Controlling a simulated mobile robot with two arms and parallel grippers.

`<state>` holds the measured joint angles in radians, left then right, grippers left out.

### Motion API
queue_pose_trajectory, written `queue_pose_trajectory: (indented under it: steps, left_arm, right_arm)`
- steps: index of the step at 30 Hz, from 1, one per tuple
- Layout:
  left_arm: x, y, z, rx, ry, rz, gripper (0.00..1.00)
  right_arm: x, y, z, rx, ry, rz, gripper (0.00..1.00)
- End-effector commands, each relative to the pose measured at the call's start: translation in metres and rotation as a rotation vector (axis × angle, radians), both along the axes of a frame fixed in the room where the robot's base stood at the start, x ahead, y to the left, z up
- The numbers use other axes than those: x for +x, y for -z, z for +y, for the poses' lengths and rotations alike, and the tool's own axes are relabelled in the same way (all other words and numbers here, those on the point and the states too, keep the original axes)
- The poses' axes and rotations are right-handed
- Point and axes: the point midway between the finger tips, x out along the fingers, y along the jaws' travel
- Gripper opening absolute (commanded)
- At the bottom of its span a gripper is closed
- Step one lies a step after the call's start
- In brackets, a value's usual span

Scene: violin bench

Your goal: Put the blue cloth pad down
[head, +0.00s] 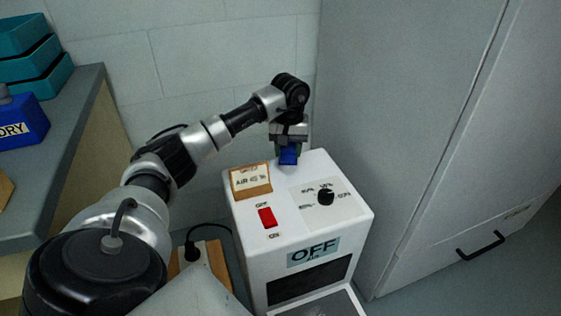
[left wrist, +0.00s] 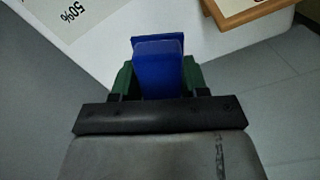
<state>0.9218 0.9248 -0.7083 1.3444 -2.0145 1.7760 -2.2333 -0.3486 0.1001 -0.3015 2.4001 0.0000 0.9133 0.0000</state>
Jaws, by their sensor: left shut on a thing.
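The blue cloth pad (left wrist: 160,65) is between the two green fingers of my left gripper (left wrist: 158,78) in the left wrist view. The gripper is shut on it. In the head view my left gripper (head: 289,147) points down at the back edge of the white machine's top, and the pad (head: 288,155) shows as a small blue block under it. I cannot tell whether the pad touches the machine top. My right gripper is not in view.
The white machine (head: 345,208) has a red switch (head: 267,217), a black knob (head: 326,197), a card sign (head: 251,180) and an "OFF" label. A grey cabinet (head: 420,120) stands close on the right.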

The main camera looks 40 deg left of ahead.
Motion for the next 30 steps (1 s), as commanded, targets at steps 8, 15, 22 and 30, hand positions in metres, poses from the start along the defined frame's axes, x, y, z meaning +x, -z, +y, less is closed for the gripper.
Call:
queue_pose_trajectory:
  steps: [8, 15, 22, 30]
  left_arm:
    - [-0.014, 0.017, 0.015, -0.002, 0.001, -0.001, 0.25]
    - [-0.014, 0.052, 0.015, -0.001, 0.0, 0.0, 0.25]
    - [-0.014, 0.052, 0.015, -0.001, 0.001, -0.001, 0.25]
    - [-0.013, 0.054, 0.015, -0.001, 0.0, -0.001, 0.61]
  right_arm:
    - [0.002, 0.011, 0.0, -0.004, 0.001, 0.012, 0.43]
    - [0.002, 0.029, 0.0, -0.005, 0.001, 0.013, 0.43]
    - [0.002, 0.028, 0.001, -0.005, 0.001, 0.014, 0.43]
    - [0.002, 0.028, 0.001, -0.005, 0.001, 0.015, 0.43]
